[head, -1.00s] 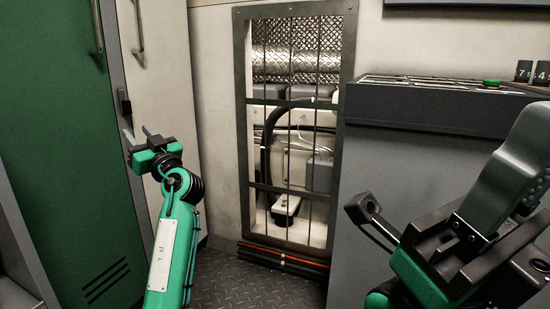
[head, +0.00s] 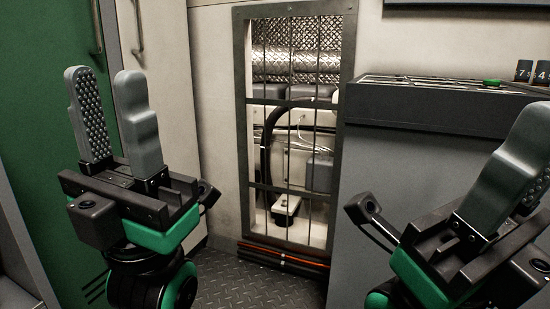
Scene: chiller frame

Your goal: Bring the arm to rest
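My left gripper (head: 104,80) stands upright at the left of the head view, close to the camera. Its two grey fingers are apart, with a gap between them and nothing in it. One finger shows a studded inner pad. My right gripper (head: 518,152) is at the right edge, also pointing up. One grey finger shows clearly; the other is mostly hidden or out of frame, so its opening cannot be judged. No object shows in it. Both grippers appear clear of the surroundings.
A metal chiller frame (head: 241,120) with thin bars stands in the back wall, pipes and hoses behind it. A grey cabinet (head: 430,175) stands right of it, with a green button (head: 491,82) on top. A green locker (head: 40,150) is at left. Patterned floor (head: 245,285) is open between.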

